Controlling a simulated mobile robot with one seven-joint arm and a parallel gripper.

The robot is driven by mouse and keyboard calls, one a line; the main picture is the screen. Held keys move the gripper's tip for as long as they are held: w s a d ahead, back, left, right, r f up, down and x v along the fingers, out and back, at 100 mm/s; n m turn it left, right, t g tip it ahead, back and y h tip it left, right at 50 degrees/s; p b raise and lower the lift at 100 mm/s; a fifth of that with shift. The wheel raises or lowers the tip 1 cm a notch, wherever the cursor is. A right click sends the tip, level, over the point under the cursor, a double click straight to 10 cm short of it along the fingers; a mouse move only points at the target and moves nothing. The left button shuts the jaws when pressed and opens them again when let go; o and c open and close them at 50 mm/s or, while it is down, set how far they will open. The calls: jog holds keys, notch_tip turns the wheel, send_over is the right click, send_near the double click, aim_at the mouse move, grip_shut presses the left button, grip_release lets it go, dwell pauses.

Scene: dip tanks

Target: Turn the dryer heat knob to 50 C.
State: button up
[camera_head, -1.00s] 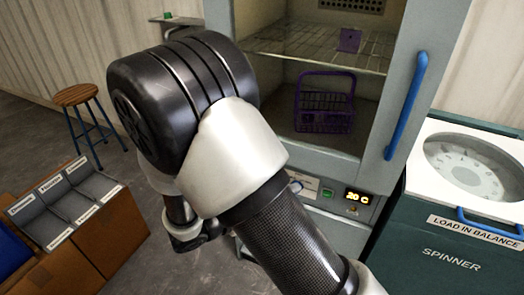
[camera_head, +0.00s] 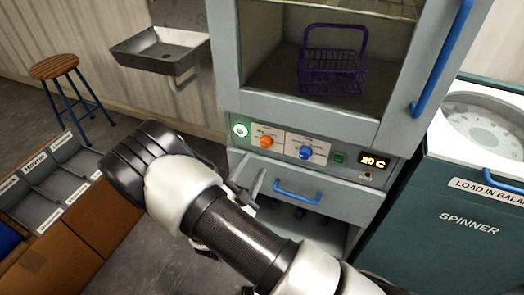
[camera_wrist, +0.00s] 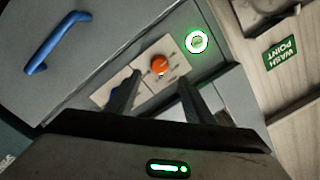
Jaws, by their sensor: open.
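The dryer's control panel (camera_head: 287,146) carries an orange knob (camera_head: 266,142) and a blue knob (camera_head: 305,152). Their labels are too small to read, so I cannot tell which sets heat. My gripper (camera_head: 250,187) is open and empty, below and in front of the orange knob in the head view. In the wrist view, the orange knob (camera_wrist: 160,65) shows just beyond and between the fingertips (camera_wrist: 160,84), with no visible contact. The blue knob (camera_wrist: 117,96) is mostly hidden behind the left finger.
A green-lit round button (camera_head: 240,129) is left of the knobs. A drawer with a blue handle (camera_head: 297,193) lies below the panel. A purple basket (camera_head: 333,70) stands inside the dryer. A spinner (camera_head: 465,215) is at right, a sink (camera_head: 160,47) at back left.

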aim_at(264, 145)
jog(key=b+x, duration=0.1)
jog(key=x, duration=0.8)
jog(key=shift+d, duration=0.1)
jog(key=c, duration=1.1)
jog(key=shift+o, duration=0.2)
